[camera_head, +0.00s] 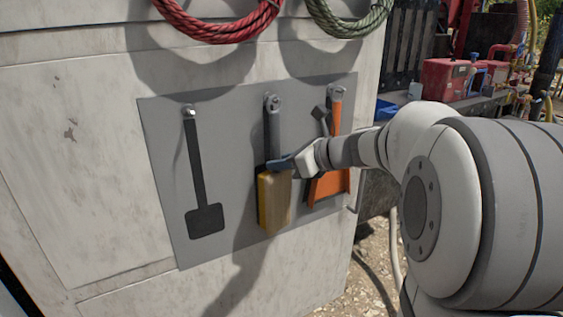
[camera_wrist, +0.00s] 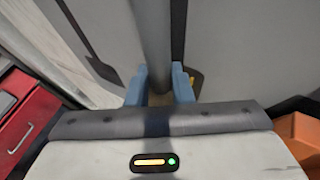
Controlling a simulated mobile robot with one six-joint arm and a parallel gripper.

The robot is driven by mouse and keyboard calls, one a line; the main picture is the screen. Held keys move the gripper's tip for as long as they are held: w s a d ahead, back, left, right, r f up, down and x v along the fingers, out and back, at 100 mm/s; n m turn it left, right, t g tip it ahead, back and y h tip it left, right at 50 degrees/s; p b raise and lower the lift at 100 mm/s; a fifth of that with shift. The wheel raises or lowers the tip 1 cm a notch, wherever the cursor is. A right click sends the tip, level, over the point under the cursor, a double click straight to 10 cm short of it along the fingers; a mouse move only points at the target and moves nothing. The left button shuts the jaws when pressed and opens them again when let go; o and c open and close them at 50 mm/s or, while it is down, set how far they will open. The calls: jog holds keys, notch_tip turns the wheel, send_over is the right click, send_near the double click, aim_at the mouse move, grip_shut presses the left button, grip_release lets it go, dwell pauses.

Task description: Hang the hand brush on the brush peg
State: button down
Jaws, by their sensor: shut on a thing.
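The hand brush (camera_head: 274,202) hangs upright in front of the grey board, bristle block down, with a tan and yellow block and a grey handle. The top of its handle overlaps the middle peg (camera_head: 271,99) in the head view; I cannot tell whether the peg passes through its hole. My gripper (camera_head: 281,165) is shut on the handle just above the block. In the wrist view the grey handle (camera_wrist: 152,40) stands between the blue fingers (camera_wrist: 159,88). A dark painted outline shows behind it. The handle's top end is out of the wrist view.
The left peg (camera_head: 189,111) is bare above a black tool outline (camera_head: 205,217). An orange dustpan (camera_head: 329,187) hangs close to the right of the brush. Red hose (camera_head: 222,27) and green hose (camera_head: 350,24) coils hang above the grey board (camera_head: 161,150).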

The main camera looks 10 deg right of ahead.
jog(key=c, duration=1.2)
grip_release()
jog(key=shift+f, duration=0.1)
jog(key=v, duration=0.7)
jog(key=s+a+f+n+g+h, duration=0.4)
jog(key=s+a+f+n+g, duration=0.15)
jog(key=s+f+n, duration=0.55)
jog(key=s+f+n+h, duration=0.2)
jog(key=s+n, duration=0.1)
jog(key=n, duration=0.2)
jog(key=s+d+f+n+h, duration=0.1)
jog(key=s+f+n, duration=0.1)
jog(key=n, duration=0.3)
jog(key=s+f+n+g+h, duration=0.1)
jog(key=s+f+n+h, duration=0.1)
jog(key=s+n, duration=0.2)
jog(key=shift+s+d+n+h+b, duration=0.3)
jog(key=shift+n+b, duration=0.1)
jog(key=shift+n, duration=0.5)
